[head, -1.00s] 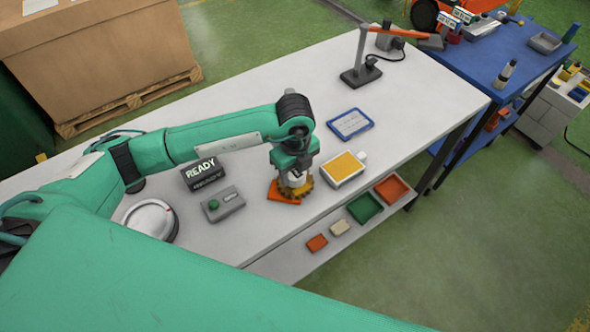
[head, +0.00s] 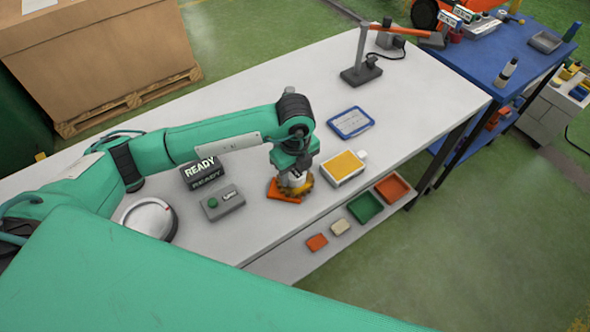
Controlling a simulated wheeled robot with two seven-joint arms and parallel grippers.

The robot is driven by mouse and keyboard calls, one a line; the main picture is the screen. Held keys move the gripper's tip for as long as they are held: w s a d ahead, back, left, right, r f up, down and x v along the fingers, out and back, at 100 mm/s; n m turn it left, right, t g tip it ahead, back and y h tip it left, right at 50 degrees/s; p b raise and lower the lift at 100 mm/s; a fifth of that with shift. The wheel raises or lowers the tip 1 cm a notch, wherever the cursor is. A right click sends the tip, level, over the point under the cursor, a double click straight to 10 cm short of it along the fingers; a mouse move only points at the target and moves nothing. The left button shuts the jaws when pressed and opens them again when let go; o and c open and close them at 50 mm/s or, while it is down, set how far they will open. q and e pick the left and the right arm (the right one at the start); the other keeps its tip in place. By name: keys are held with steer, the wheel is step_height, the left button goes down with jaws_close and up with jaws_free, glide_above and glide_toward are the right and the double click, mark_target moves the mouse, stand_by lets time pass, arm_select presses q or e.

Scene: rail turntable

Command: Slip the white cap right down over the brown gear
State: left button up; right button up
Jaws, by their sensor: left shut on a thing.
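The brown gear (head: 306,189) lies on an orange base (head: 284,196) near the front edge of the white table. The white cap (head: 295,180) is between the fingers of my left gripper (head: 294,174), which points down over the gear and is shut on the cap. The cap is upright above the gear's middle. Whether it touches the gear or how far down it sits, I cannot tell from here. The gripper partly hides the cap and the gear's far side. My right gripper is out of the picture.
A yellow-topped box (head: 344,167) stands close right of the gear. A grey button box (head: 222,202), a READY sign (head: 202,171) and a round white-topped device (head: 149,217) are to the left. A blue-framed card (head: 351,122) lies behind. The table's back middle is clear.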

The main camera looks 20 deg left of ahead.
arm_select(q)
steer(key=shift+f, duration=0.2)
stand_by(0.3)
stand_by(0.3)
steer(key=o, duration=1)
steer(key=shift+r, duration=0.1)
